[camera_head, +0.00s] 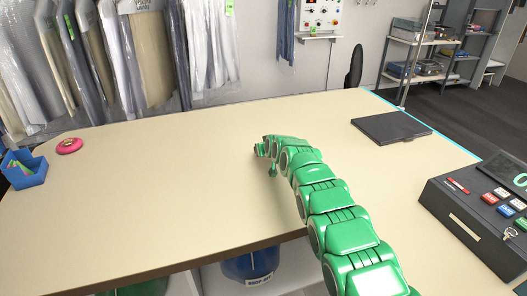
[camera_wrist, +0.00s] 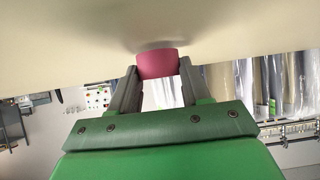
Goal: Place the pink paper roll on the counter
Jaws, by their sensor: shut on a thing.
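My gripper (camera_wrist: 158,76) is shut on the pink paper roll (camera_wrist: 157,64), whose end sticks out between the two fingertips in the wrist view. The beige counter (camera_wrist: 90,35) fills the top of that view, right by the roll. A soft shadow lies on the counter beside the roll; I cannot tell whether the two touch. In the head view my gripper (camera_head: 262,150) is low over the middle of the counter (camera_head: 190,190), and the roll is hidden there by the gripper and arm.
A pink-red round object (camera_head: 70,146) and a blue box (camera_head: 23,168) with small coloured items are at the counter's left. A dark flat folder (camera_head: 391,127) lies back right. A cash register (camera_head: 480,215) stands front right. The counter around my gripper is clear. Bagged garments (camera_head: 150,50) hang behind.

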